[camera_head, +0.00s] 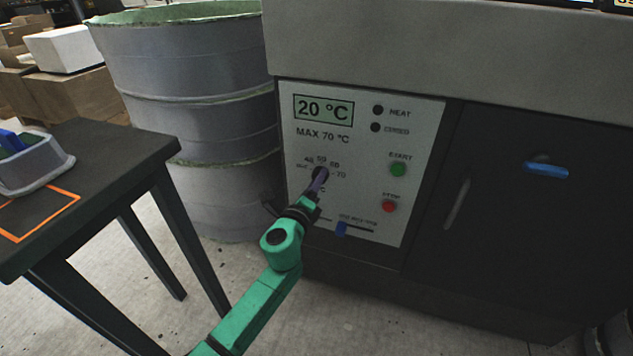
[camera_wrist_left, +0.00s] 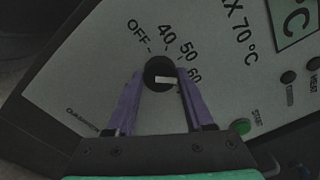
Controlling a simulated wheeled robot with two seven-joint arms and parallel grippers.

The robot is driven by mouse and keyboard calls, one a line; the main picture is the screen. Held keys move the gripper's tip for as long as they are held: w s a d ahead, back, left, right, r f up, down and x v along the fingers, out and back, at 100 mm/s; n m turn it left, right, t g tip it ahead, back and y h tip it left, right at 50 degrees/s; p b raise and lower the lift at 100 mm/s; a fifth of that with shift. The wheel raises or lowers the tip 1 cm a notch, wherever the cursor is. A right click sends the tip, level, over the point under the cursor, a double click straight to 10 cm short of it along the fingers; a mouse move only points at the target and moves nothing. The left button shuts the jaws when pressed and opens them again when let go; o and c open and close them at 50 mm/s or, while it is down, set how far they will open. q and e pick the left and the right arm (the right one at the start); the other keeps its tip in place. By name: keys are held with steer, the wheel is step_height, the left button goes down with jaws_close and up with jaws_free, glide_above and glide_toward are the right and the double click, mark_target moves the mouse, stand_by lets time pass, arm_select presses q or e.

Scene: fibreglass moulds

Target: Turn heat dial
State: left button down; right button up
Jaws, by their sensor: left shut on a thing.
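The black heat dial (camera_head: 321,171) sits on the pale control panel (camera_head: 300,222) of the grey machine. In the left wrist view the dial (camera_wrist_left: 158,67) is round with a white mark on its face, below the printed OFF, 40, 50 and 60. My left gripper (camera_head: 317,184) reaches the panel from below; its purple fingers stand on both sides of the dial in the wrist view (camera_wrist_left: 160,84), shut on it. In the head view the gripper partly hides the dial and some of its scale. The display (camera_head: 323,109) reads 20 °C. My right gripper is not in view.
A green button (camera_head: 398,169), a red button (camera_head: 389,205) and a blue slider (camera_head: 341,229) are right of the dial. A grey drum (camera_head: 200,75) stands left of the machine. A dark table (camera_head: 125,150) with a grey bin (camera_head: 40,172) is at the left.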

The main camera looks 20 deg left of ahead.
arm_select(q)
steer(key=shift+c, duration=1.4)
jaws_free()
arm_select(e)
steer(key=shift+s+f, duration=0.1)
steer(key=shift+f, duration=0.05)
arm_select(q)
steer(key=shift+s, duration=0.15)
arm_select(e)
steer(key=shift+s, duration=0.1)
arm_select(q)
steer(key=s, duration=1.4)
steer(key=shift+s+a+b, duration=0.15)
steer(key=shift+a+b, duration=0.2)
steer(key=shift+a, duration=0.1)
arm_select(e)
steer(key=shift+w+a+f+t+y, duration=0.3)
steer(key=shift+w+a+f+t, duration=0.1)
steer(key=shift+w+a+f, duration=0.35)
